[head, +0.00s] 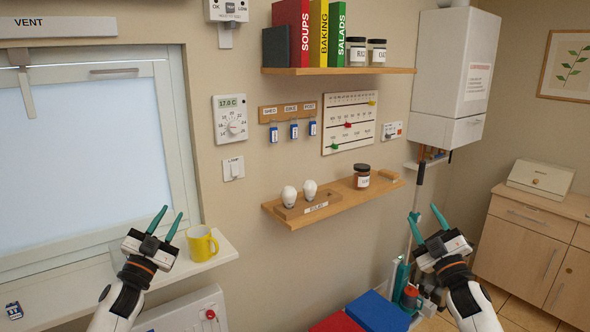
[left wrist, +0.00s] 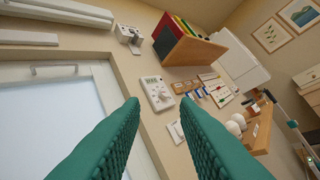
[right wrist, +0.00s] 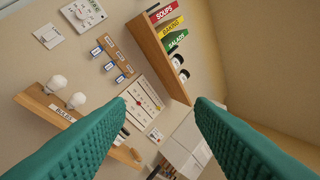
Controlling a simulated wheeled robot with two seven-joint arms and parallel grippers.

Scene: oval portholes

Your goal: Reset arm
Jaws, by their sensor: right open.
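My left gripper (head: 164,224) is open and empty in the head view, in front of the window sill and just left of the yellow mug (head: 202,243). Its two teal fingers stand apart in the left wrist view (left wrist: 160,105), with only wall and shelves beyond. My right gripper (head: 426,226) is open and empty, below and right of the lower shelf in the head view. Its teal fingers are spread in the right wrist view (right wrist: 160,103), with nothing between them.
A lower shelf (head: 335,205) holds two bulbs and a jar. An upper shelf (head: 338,71) holds books and jars. A thermostat (head: 230,118), key rack and slider board hang on the wall. A white boiler (head: 455,75) is upper right, a wooden cabinet (head: 520,240) lower right.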

